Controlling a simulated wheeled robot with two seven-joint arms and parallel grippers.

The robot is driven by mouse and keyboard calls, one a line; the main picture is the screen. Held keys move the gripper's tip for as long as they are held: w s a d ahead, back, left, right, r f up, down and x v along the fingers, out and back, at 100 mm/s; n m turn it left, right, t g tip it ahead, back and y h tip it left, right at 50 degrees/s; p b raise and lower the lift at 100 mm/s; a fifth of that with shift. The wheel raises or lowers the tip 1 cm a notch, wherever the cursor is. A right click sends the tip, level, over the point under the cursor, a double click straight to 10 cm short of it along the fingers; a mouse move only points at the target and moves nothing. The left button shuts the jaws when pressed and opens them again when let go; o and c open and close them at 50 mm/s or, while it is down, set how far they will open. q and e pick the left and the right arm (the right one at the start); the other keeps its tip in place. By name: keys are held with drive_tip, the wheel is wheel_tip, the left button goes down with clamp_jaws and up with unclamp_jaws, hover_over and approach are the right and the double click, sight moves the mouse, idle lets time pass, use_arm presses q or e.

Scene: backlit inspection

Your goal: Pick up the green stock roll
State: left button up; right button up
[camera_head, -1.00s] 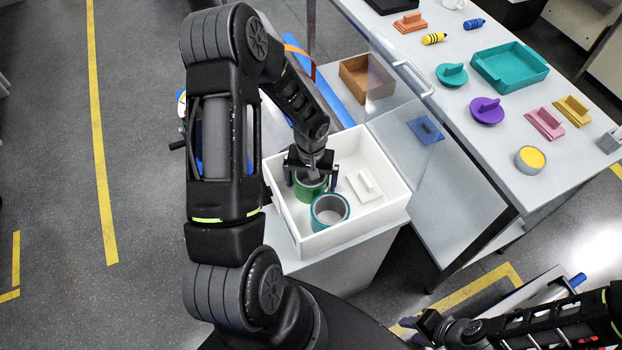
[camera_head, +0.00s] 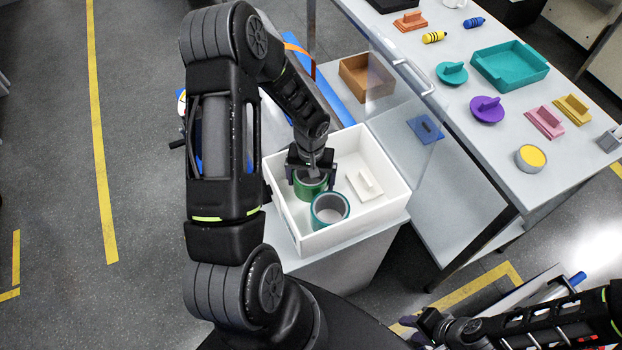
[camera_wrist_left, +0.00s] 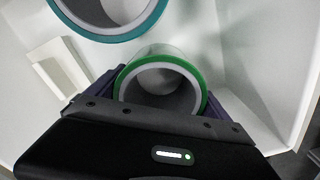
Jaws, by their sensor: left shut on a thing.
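The green stock roll (camera_head: 309,190) stands in the white bin, toward its left side; its green rim and grey core show in the left wrist view (camera_wrist_left: 196,76). My left gripper (camera_head: 312,178) reaches down into the bin, with one finger on each side of the roll, shut on it. In the left wrist view the two fingers of my left gripper (camera_wrist_left: 162,100) flank the roll. A teal-rimmed roll (camera_head: 330,208) stands just beside it in the bin. My right gripper (camera_head: 418,322) is low at the right, away from the bin; its jaw opening is unclear.
The white bin (camera_head: 371,222) also holds a flat white handled piece (camera_head: 365,184). A clear panel with a handle (camera_head: 408,85) stands between the bin and the grey table. The table carries a teal tray (camera_head: 510,66) and several coloured handled pieces. A brown box (camera_head: 352,74) lies behind the bin.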

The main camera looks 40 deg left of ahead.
use_arm(q)
drive_tip(key=c, duration=0.6)
drive_tip(key=shift+c, duration=0.2)
wheel_tip(320, 180, up, 18)
drive_tip(key=b, duration=0.1)
drive_tip(key=shift+b, duration=0.3)
idle(0.6)
